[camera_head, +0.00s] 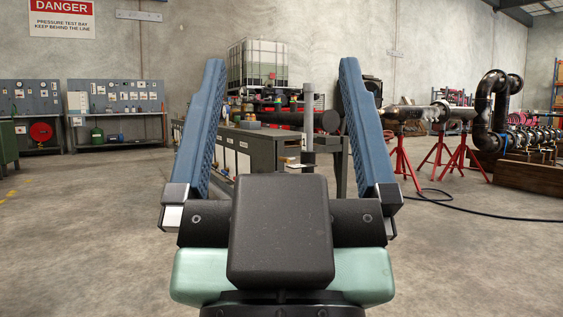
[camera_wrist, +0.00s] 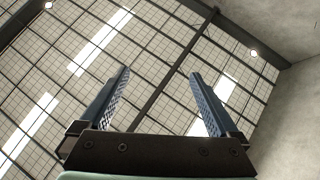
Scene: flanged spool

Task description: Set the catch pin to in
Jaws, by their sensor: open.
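My gripper (camera_head: 282,62) fills the middle of the head view, its two blue ribbed fingers spread wide and empty. In the wrist view my gripper (camera_wrist: 160,72) is also open, with only the ceiling behind it. I cannot make out the catch pin in either view. A pipe piece (camera_head: 408,112) rests on red stands to the right, well beyond my gripper; it may be the flanged spool, but I cannot tell. A grey upright post (camera_head: 308,103) stands at a dark workbench seen between my fingers.
The dark workbench (camera_head: 262,140) is partly hidden by my gripper. Red stands (camera_head: 403,158), a black bent pipe (camera_head: 482,120) and a wooden crate (camera_head: 530,178) stand right. A black hose (camera_head: 480,212) lies on the floor. Tool benches (camera_head: 115,115) line the left wall. Open floor lies left.

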